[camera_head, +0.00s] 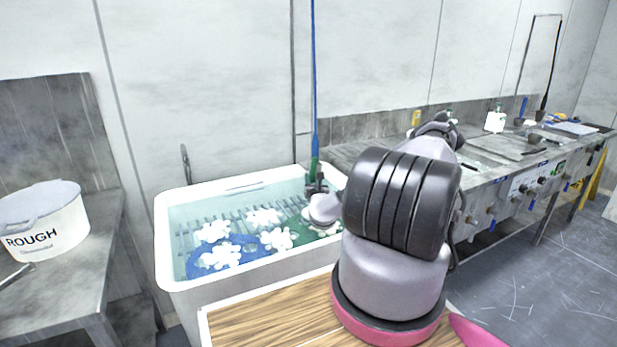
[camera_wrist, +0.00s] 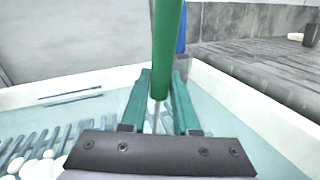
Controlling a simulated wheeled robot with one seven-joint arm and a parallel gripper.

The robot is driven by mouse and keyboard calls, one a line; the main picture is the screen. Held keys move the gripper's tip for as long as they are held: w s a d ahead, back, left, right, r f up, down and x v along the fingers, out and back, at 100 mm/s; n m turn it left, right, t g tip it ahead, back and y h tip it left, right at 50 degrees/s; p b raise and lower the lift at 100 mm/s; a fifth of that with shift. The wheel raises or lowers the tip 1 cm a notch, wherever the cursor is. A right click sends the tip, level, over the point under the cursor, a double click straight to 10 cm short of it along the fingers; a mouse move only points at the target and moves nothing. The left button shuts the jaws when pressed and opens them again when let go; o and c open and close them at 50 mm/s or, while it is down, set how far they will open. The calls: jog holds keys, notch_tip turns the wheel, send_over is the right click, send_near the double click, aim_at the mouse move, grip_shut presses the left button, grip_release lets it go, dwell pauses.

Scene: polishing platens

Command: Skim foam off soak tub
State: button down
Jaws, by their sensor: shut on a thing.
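The soak tub (camera_head: 178,285) is a white rectangular basin of pale blue-green water, left of my arm in the head view. Several white foam clumps (camera_head: 220,256) float on it, and some white blobs show at the lower left of the wrist view (camera_wrist: 38,168). My gripper (camera_head: 318,188) is over the tub's right part, shut on an upright pole with a green grip (camera_wrist: 168,45) and a blue upper shaft (camera_head: 314,80). In the wrist view the green fingers (camera_wrist: 160,105) close around the grip. The pole's lower end is hidden in the head view.
A white bucket marked ROUGH (camera_head: 42,222) stands on a grey bench (camera_head: 95,235) at the left. A wooden-topped surface (camera_head: 270,318) lies in front of the tub. A long grey counter (camera_head: 500,165) with knobs runs along the right wall. Open floor shows at the lower right.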

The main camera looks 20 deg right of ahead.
jog(key=s, duration=0.9)
jog(key=shift+s+d, duration=0.15)
jog(key=shift+s, duration=0.1)
jog(key=a, duration=1.8)
jog(key=shift+s, duration=0.25)
jog(key=shift+w, duration=0.1)
jog(key=w, duration=1.3)
jog(key=shift+w+a, duration=0.25)
jog(key=shift+w, duration=0.1)
dwell(0.4)
